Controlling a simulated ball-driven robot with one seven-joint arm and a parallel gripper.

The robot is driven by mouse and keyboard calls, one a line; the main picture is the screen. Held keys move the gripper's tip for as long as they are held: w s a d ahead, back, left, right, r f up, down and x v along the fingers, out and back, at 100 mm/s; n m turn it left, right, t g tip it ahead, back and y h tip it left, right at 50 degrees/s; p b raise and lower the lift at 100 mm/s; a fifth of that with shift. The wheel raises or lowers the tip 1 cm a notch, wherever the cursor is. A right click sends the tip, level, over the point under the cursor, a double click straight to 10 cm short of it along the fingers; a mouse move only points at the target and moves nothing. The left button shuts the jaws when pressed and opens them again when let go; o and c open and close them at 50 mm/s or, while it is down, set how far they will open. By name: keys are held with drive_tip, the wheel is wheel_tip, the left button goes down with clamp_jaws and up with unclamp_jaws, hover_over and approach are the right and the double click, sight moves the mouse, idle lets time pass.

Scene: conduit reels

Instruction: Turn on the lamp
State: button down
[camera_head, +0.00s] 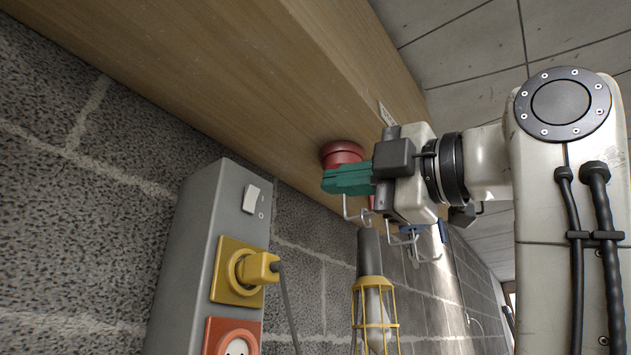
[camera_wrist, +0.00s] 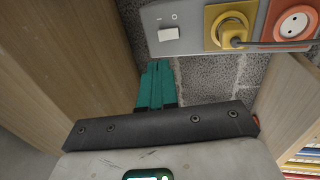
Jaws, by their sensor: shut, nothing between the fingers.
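The lamp (camera_head: 374,305) is a caged work light with a yellow guard and grey handle, hanging below a hook (camera_head: 355,212) in the head view. I cannot tell whether it is lit. A grey power strip (camera_head: 190,262) on the wall carries a white rocker switch (camera_head: 251,199) marked I and O. The switch also shows in the wrist view (camera_wrist: 169,34). A yellow plug (camera_head: 258,268) with a cable sits in the yellow socket (camera_head: 222,289). My gripper (camera_head: 326,181) has teal fingers, shut and empty. It is right of the switch, apart from it, beside a red button.
The red round button (camera_head: 341,153) sits on the wooden board (camera_head: 230,85) above, close behind my fingers. An orange socket (camera_head: 216,333) is below the yellow one. More hooks (camera_head: 405,238) stick out under my gripper. Block wall lies behind.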

sight(255, 190)
drive_tip(key=p+x, duration=0.5)
drive_tip(key=x, duration=0.7)
drive_tip(key=shift+s+p, duration=0.1)
drive_tip(key=shift+p, duration=0.2)
drive_tip(key=shift+w+a, duration=0.35)
drive_tip(key=shift+a, duration=0.05)
drive_tip(key=shift+s, duration=0.15)
